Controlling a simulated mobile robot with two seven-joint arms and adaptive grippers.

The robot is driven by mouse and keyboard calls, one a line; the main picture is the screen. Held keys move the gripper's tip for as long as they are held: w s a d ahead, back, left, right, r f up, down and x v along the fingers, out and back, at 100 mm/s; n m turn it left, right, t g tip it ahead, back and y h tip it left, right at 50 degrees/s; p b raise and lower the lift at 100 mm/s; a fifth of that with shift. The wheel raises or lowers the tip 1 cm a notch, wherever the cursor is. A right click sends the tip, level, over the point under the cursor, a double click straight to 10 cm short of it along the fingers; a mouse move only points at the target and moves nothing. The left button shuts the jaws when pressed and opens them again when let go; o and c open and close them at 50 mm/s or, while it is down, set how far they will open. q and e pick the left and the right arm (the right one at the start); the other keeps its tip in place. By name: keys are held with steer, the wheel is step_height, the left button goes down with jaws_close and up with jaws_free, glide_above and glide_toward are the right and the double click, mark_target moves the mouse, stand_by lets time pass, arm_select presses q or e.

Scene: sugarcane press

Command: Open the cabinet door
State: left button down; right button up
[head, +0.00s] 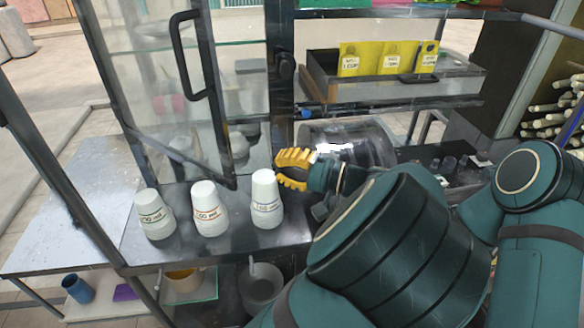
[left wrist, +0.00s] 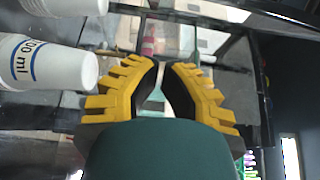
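The cabinet door (head: 172,95) is a glass pane in a dark frame, at upper left in the head view. Its black handle (head: 187,57) is upright near the door's right edge. The door stands at an angle, with a gap between that edge and the dark post (head: 281,90), so it looks partly open. My left gripper (head: 281,168) has yellow fingers and is low by the post, right of and below the handle, not touching it. In the left wrist view the fingers (left wrist: 165,68) are apart with nothing between them. My right gripper is not in view.
Three white paper cups stand on the metal counter: left (head: 154,214), middle (head: 209,209) and right (head: 265,199), the last close beside my left gripper. A tray with yellow cards (head: 392,58) is at upper right. A clear curved cover (head: 350,140) is behind my gripper.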

arm_select(q)
steer(key=s+a, duration=0.2)
steer(key=a, duration=0.5)
steer(key=shift+s, duration=0.15)
steer(key=shift+s+a, duration=0.1)
stand_by(0.3)
